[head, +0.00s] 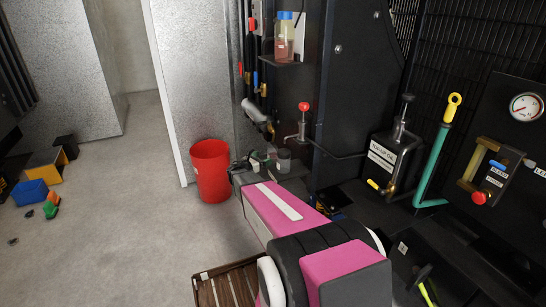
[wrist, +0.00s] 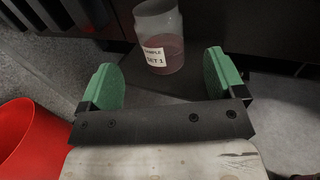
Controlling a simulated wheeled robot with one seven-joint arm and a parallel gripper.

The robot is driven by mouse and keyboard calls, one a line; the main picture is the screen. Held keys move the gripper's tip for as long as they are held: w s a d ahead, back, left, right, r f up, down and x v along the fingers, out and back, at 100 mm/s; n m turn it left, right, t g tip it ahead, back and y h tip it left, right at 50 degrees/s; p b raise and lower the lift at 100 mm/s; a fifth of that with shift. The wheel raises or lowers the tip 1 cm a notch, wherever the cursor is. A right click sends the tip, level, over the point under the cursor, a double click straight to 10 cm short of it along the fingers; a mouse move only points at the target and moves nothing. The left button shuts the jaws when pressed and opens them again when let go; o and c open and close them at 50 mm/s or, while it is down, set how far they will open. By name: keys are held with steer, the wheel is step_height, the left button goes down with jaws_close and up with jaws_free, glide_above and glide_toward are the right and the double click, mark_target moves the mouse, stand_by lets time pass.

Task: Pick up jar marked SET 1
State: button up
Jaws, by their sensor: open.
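The jar marked SAMPLE SET 1 (wrist: 161,42) is clear, with dark reddish-brown content and a white label. In the wrist view it stands upright on a dark surface beyond my gripper (wrist: 159,68), about midway between the two green finger pads. The pads are wide apart and nothing is between them. The top of the jar is cut by the frame edge. In the head view my gripper (head: 262,160) is small and partly hidden by my pink arm. A small clear jar (head: 284,161) shows just right of it; its label cannot be read there.
A red bucket (head: 210,170) stands on the floor left of my gripper. A blue-lidded jar (head: 285,36) sits on a higher shelf. A red-knobbed pump (head: 303,122) and dark panels stand close on the right. The floor at left is mostly clear, with several coloured blocks.

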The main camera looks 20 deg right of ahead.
mark_target(269, 152)
steer(key=x, duration=0.8)
steer(key=shift+w+d+f, duration=0.1)
steer(key=shift+d, duration=0.05)
steer(key=c, duration=1.1)
steer(key=shift+c, duration=0.2)
steer(key=shift+r, duration=0.2)
steer(key=shift+r, duration=0.6)
steer(key=v, duration=1.8)
